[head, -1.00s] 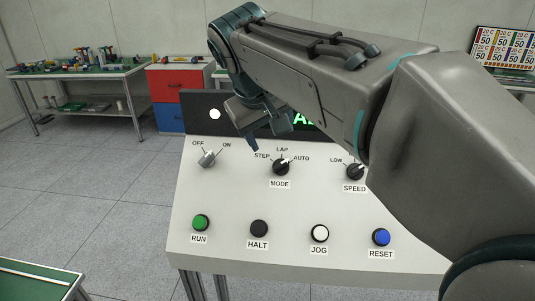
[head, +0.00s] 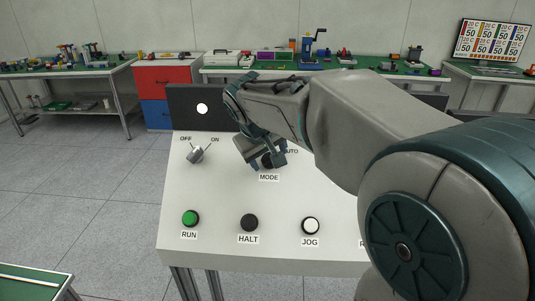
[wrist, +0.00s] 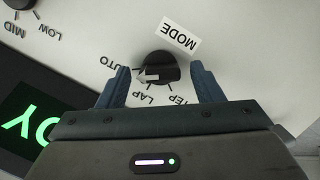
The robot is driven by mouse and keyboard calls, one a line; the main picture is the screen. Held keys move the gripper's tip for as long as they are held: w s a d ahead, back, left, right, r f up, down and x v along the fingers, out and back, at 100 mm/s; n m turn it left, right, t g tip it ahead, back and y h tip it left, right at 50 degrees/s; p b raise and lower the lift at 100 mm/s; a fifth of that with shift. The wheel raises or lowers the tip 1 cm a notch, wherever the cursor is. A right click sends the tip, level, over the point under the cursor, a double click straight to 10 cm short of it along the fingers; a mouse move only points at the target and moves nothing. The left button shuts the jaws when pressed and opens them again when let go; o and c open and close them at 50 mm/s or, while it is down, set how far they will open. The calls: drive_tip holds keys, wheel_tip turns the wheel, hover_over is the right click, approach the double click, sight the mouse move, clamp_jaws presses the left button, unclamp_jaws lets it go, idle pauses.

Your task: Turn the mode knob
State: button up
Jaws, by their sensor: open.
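The mode knob (wrist: 163,67) is black and round with a pale pointer mark, on a white sloped panel (head: 230,195). In the wrist view the mark points to the lower left, roughly between the LAP and AUTO labels. My gripper (wrist: 161,72) is open, with one blue finger on each side of the knob and a gap on both sides. In the head view my gripper (head: 265,155) is over the knob and hides most of it, above the MODE label (head: 269,177). I cannot tell how far the fingertips are from the panel face.
An OFF/ON switch (head: 196,154) is left of the knob. Green RUN (head: 190,218), black HALT (head: 249,222) and white JOG (head: 310,225) buttons line the panel's front. My arm covers the right side. The speed knob (wrist: 20,4) shows in the wrist view's corner.

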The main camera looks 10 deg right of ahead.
drive_tip(key=c, duration=1)
drive_tip(key=shift+n, duration=0.3)
drive_tip(key=n+h, duration=0.1)
drive_tip(key=n, duration=0.3)
drive_tip(key=shift+a+n+t, duration=0.15)
drive_tip(key=shift+n+t, duration=0.15)
drive_tip(key=n, duration=0.5)
drive_tip(key=shift+f+t+h, duration=0.1)
drive_tip(key=shift+t+h, duration=0.2)
drive_tip(key=shift+t, duration=0.1)
drive_tip(key=o, duration=1)
drive_tip(key=shift+s, duration=0.1)
